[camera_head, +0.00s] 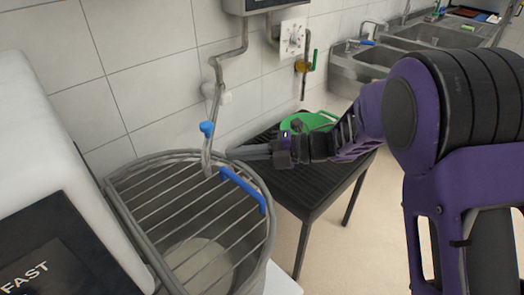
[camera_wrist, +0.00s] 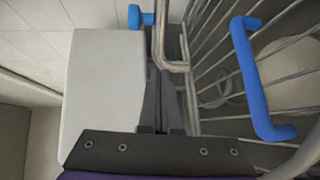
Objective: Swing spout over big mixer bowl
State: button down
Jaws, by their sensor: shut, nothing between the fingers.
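The spout (camera_head: 207,155) is a thin grey metal pipe hanging from the wall unit, with a blue knob (camera_head: 206,128) on it. Its lower end appears at the back rim of the big mixer bowl (camera_head: 200,256), which lies under a wire guard (camera_head: 180,205). In the wrist view the spout (camera_wrist: 160,35) comes down just ahead of my fingers and bends right towards the guard bars. My gripper (camera_head: 232,153) is shut and empty, with its tips close to the right side of the spout. I cannot tell whether they touch.
A blue handle (camera_head: 243,190) sits on the guard's right side, near my gripper. A dark slatted table (camera_head: 310,190) with a green item (camera_head: 318,121) stands behind the arm. The white mixer body (camera_head: 45,150) is at left. Sinks (camera_head: 365,62) line the back wall.

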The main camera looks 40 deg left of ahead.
jog(key=shift+x, duration=1.85)
